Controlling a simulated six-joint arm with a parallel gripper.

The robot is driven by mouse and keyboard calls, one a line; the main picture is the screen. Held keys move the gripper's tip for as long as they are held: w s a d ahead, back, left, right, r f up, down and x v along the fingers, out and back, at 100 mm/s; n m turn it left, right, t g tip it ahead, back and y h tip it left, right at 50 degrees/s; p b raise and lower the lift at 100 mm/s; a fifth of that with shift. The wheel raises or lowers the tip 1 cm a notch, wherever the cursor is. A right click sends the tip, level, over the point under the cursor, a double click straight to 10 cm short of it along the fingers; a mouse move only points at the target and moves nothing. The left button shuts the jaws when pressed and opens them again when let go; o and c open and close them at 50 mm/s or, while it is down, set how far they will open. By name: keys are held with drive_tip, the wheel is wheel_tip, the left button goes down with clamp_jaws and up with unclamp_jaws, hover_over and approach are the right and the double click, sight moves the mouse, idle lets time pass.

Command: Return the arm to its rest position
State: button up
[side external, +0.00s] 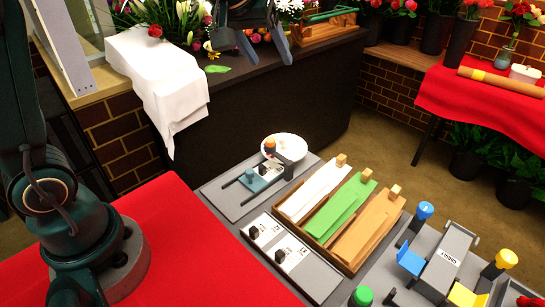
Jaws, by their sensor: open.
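My gripper (264,48) is at the top of the side external view, fingers pointing down and apart, with nothing visible between them. It appears in front of the dark counter with flowers; I cannot tell its exact distance from the counter. The upper part of the gripper and the arm link joining it are cut off by the top edge. The base and lower links of my arm stand at the left, on the red cloth (185,228).
A grey station (232,205) holds a wooden tray (352,268) with white, green and brown strips, a white bowl (290,143), and blue and yellow fixtures at right. A white cloth (150,62) hangs over the counter (315,100). A red-covered table (480,100) stands at back right.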

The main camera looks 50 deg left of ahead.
drive_tip(key=s+d+r+m, duration=0.1)
drive_tip(key=s+d+m, duration=0.1)
drive_tip(key=s, duration=1)
drive_tip(key=s+d+f+m+g+h, duration=0.1)
drive_tip(key=s+d+f+m, duration=0.1)
drive_tip(key=s+f, duration=0.5)
drive_tip(key=s+m, duration=0.1)
drive_tip(key=s, duration=0.1)
drive_tip(key=shift+s+d+f+m+h, duration=0.15)
drive_tip(key=shift+s+f+m+h, duration=0.15)
drive_tip(key=shift+f+m+h, duration=0.1)
